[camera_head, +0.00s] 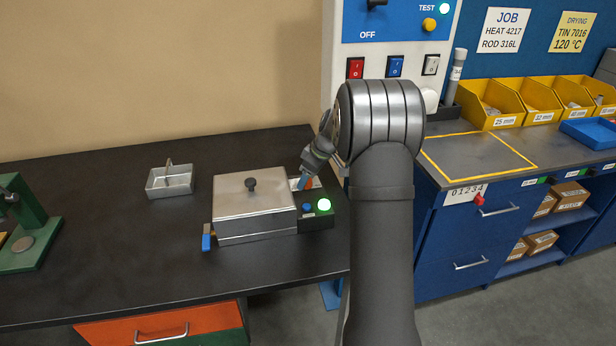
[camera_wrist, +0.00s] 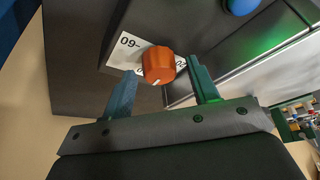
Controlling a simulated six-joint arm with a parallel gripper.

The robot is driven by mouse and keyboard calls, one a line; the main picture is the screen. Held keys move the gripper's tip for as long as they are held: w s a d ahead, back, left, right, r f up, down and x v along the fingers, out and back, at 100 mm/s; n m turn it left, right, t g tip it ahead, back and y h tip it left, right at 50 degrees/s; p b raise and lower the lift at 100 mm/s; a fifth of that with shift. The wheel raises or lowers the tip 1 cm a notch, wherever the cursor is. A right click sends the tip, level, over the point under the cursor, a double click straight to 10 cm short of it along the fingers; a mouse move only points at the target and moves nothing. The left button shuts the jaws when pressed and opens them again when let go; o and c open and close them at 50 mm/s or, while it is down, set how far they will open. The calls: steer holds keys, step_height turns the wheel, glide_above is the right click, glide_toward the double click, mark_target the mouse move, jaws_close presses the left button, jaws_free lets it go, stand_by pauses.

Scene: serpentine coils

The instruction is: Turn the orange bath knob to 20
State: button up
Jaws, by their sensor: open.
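The orange bath knob (camera_wrist: 158,65) is on the dark control box in the wrist view, over a white scale label (camera_wrist: 127,48) reading "09" with other marks partly hidden. A pale pointer line shows on the knob's lower edge. My gripper (camera_wrist: 164,80) is open, with one finger on each side of the knob; I cannot tell if they touch it. In the head view my gripper (camera_head: 303,183) is at the control box right of the steel bath (camera_head: 254,200), and the knob is mostly hidden there.
A blue button (camera_head: 307,207) and a lit green lamp (camera_head: 324,205) are on the control box (camera_head: 318,222). The bath has a lid with a black knob and a blue-handled tap (camera_head: 206,240). A small metal basket (camera_head: 170,181) stands to its left. The bench front is clear.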

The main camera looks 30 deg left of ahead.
steer(key=v, duration=0.4)
steer(key=shift+d+r, duration=0.1)
steer(key=shift+r, duration=0.25)
steer(key=d, duration=1.2)
steer(key=shift+w, duration=0.5)
steer(key=shift+d+r, duration=0.1)
